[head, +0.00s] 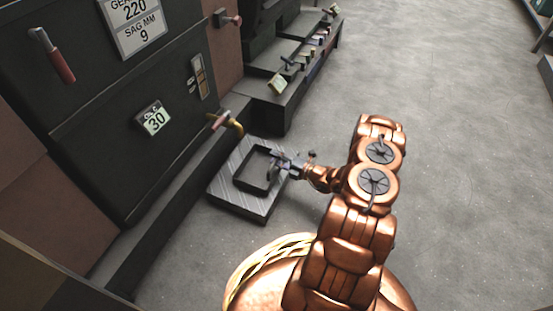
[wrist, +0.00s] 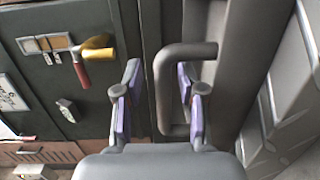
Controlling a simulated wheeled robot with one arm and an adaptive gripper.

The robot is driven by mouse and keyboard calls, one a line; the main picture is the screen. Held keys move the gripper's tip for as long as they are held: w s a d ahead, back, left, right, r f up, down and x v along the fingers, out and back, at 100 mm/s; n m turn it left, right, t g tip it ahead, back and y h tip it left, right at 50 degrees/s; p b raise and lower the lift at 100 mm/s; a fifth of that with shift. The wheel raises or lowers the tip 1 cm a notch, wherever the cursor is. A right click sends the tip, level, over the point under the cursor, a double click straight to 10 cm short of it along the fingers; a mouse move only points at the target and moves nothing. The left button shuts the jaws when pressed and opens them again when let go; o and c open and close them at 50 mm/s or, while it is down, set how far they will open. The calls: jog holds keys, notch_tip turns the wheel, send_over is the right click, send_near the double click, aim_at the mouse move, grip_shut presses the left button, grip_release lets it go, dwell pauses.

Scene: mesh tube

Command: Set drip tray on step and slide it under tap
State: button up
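The drip tray (head: 252,187) is a dark, square, shallow piece with a raised rim. In the head view it appears to lie flat on the ribbed metal step (head: 225,190). The tap (head: 236,125), brass with a red handle, projects from the dark cabinet just behind the tray; it also shows in the wrist view (wrist: 97,54). My gripper (head: 281,163) is at the tray's right side. In the wrist view its purple-padded fingers (wrist: 157,108) stand apart, around one bar of the tray's grey looped handle (wrist: 164,90), with visible gaps beside it.
The dark cabinet front (head: 110,160) with number plates and a red lever (head: 58,62) rises at left. A dark ledge (head: 180,190) runs along its foot. Stepped shelves with small items (head: 280,88) stand behind the step. The grey floor (head: 430,90) at right is clear.

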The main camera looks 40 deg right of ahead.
jog(key=shift+s, duration=0.1)
jog(key=f+p+v, duration=0.1)
jog(key=p+v, duration=0.3)
jog(key=v, duration=0.7)
jog(key=w+a+r+n+g+y, duration=0.4)
jog(key=a+r+n+g+y, duration=0.2)
jog(key=a+r+n, duration=0.75)
jog(key=s+a+r+n+g+h, duration=0.1)
jog(key=s+a+r+n+g, duration=0.5)
jog(key=a+r+n, duration=0.25)
jog(key=s+a+r+n+g+h, duration=0.1)
jog(key=s+a+r+n+g, duration=0.45)
jog(key=a+r+n, duration=0.3)
jog(key=s+r+n+h, duration=0.3)
jog(key=s+n+h, duration=0.2)
jog(key=s+n, duration=0.4)
jog(key=s+d+r+n+g+h, duration=0.1)
jog(key=s+r+n+h, duration=0.3)
jog(key=s+n, duration=0.5)
jog(key=shift+d+r+n+h, duration=0.15)
jog(key=shift+d+n+h, duration=0.15)
jog(key=shift+h, duration=0.7)
